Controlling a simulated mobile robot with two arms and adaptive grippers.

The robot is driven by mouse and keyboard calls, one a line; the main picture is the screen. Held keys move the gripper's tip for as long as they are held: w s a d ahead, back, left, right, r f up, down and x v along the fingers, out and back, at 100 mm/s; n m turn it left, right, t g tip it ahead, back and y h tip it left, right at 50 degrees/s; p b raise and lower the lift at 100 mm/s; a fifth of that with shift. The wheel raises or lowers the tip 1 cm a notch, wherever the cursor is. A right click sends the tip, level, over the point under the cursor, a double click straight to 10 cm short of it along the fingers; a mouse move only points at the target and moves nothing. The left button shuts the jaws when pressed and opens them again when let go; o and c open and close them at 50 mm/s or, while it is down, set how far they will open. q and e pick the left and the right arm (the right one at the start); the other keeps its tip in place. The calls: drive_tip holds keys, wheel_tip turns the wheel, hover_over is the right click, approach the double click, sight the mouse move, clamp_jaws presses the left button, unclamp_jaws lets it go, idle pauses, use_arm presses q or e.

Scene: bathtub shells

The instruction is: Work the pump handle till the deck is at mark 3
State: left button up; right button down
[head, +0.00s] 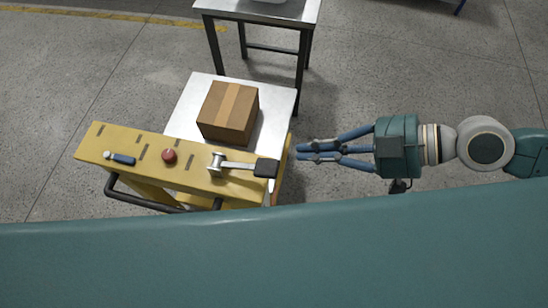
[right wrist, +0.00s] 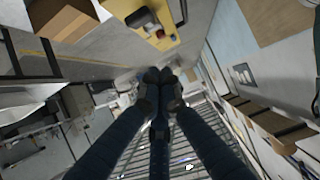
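The pump handle (head: 243,166) is a silver lever with a black grip, lying across the right end of the yellow column top (head: 130,145) and pointing right. The deck (head: 192,100) is a silver plate behind the column, carrying a cardboard box (head: 238,96). My right gripper (head: 303,151) points left, just right of the black grip, with a gap between them. Its fingertips look drawn together with nothing in them, also in the right wrist view (right wrist: 158,78). The yellow column top shows there too (right wrist: 165,30). No numbered mark is readable. My left gripper is not visible.
A red knob (head: 169,156) and a small blue-handled lever (head: 122,158) sit on the column top among dark slots. A dark push bar (head: 150,202) runs along its front. A metal table (head: 270,12) stands behind the deck. Floor to the right is open.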

idle(0.3)
drive_tip(key=b, duration=0.4)
hover_over(272, 168)
wheel_tip(272, 168, down, 4)
drive_tip(key=shift+s+d, duration=0.1)
drive_tip(key=shift+d, duration=0.05)
drive_tip(key=shift+p+x, duration=0.65)
drive_tip(key=shift+x, duration=0.4)
drive_tip(key=f, duration=0.1)
drive_tip(key=d+f, duration=0.1)
drive_tip(key=f, duration=0.1)
drive_tip(key=shift+s, duration=0.15)
drive_tip(key=shift+s+d+f+p, duration=0.1)
drive_tip(key=shift+d+f+p, duration=0.15)
drive_tip(key=shift+f+p, duration=0.15)
drive_tip(key=shift+f, duration=0.1)
drive_tip(key=shift+a, duration=0.1)
